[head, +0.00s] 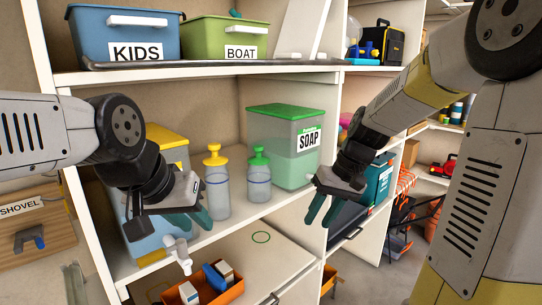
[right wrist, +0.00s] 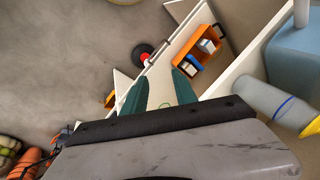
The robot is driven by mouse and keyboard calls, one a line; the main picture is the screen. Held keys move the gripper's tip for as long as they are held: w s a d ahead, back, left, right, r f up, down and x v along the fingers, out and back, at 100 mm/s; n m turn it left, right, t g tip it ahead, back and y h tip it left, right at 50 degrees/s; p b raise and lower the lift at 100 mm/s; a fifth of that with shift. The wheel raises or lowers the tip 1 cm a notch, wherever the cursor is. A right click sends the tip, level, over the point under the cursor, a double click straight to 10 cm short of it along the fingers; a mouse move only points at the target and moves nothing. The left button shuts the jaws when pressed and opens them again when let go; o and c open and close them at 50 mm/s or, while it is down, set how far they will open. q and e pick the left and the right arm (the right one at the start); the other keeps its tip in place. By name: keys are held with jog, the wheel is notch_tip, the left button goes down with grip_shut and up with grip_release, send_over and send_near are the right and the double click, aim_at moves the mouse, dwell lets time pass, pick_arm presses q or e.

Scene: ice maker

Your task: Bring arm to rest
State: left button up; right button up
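My left gripper (head: 193,219) reaches in from the left in the head view. Its teal fingers point down and stand a little apart, with nothing seen between them. It hangs in front of the shelf, beside the bottle with the yellow pump (head: 216,190). The right wrist view shows these fingers (right wrist: 160,90) apart and empty, above the lower shelf and floor.
A green-lidded soap box (head: 285,150) and a green-pump bottle (head: 259,178) stand on the middle shelf. A white dispenser tap (head: 180,252) juts out at left. Below is an orange tray (head: 205,294) with small boxes. Blue (head: 95,38) and green (head: 215,40) bins sit above.

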jog(key=s+d+r+m+t+h, duration=0.1)
jog(key=s+r+t, duration=0.4)
jog(key=s, duration=0.8)
notch_tip(320, 180, up, 3)
jog(key=shift+s+d+r+h, duration=0.15)
jog(key=shift+s+d+h, duration=0.25)
jog(key=shift+d, duration=0.15)
dwell(0.8)
